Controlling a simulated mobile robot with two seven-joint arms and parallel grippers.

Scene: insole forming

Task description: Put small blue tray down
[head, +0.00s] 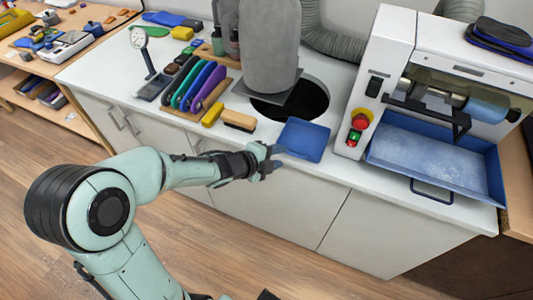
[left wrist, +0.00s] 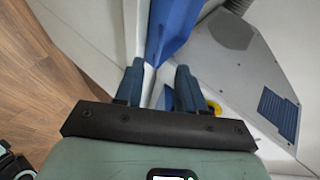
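The small blue tray (head: 304,141) lies on the white countertop near its front edge, left of the grinding machine. My left gripper (head: 276,158) is just at the tray's left front corner. Its two fingers are spread apart. In the left wrist view the gripper (left wrist: 158,72) shows a gap between its blue fingers. The blue tray (left wrist: 172,28) there stretches away from just beyond the fingertips, and nothing appears clamped between them. Whether a finger touches the tray I cannot tell. My right gripper is not in view.
A machine with a large blue catch tray (head: 431,165) stands to the right. Behind is a grey cylinder (head: 270,45) over a dark round hole (head: 300,100). A brush (head: 238,121), a yellow block (head: 212,115) and a rack of coloured insoles (head: 199,83) stand left.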

